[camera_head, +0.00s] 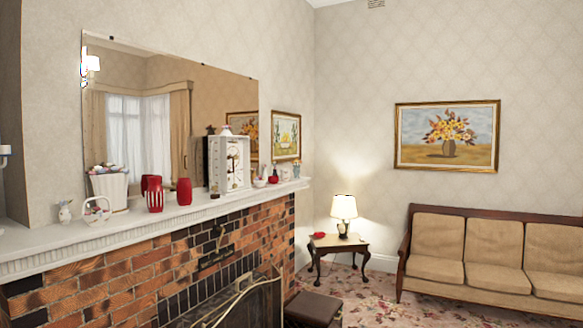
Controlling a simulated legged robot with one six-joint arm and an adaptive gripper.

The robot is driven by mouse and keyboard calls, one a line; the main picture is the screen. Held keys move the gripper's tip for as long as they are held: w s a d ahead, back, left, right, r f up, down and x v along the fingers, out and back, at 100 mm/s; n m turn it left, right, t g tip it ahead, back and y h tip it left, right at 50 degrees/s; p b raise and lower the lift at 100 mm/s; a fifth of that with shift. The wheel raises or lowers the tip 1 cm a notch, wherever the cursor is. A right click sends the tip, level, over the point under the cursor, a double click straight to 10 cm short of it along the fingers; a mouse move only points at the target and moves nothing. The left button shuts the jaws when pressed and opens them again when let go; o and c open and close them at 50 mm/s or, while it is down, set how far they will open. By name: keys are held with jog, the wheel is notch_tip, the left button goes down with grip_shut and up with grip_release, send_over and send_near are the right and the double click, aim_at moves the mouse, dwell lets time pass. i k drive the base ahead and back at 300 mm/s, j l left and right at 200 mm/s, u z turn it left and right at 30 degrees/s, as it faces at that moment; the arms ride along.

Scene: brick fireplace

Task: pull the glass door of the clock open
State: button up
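A white clock (229,165) with a pale round dial stands upright on the white mantel shelf (150,222), right of the middle of the shelf. Its front faces right and toward me. A dark upright shape stands at its left edge, against the mirror; I cannot tell whether it is part of the clock or a reflection. The clock is too small to tell whether its glass door is open or shut. My gripper and arm are not in view.
A fire screen (240,303) and a dark footstool (313,309) are below. Patterned carpet lies before the sofa (490,255).

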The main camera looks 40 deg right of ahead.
aim_at(224, 157)
jog(key=z, duration=1)
jog(key=i+l, duration=0.2)
jog(key=i, duration=0.3)
jog(key=i+l, duration=0.2)
jog(key=i, duration=0.35)
jog(key=i+l, duration=0.2)
jog(key=i, duration=0.3)
jog(key=i+l, duration=0.2)
jog(key=i, duration=0.3)
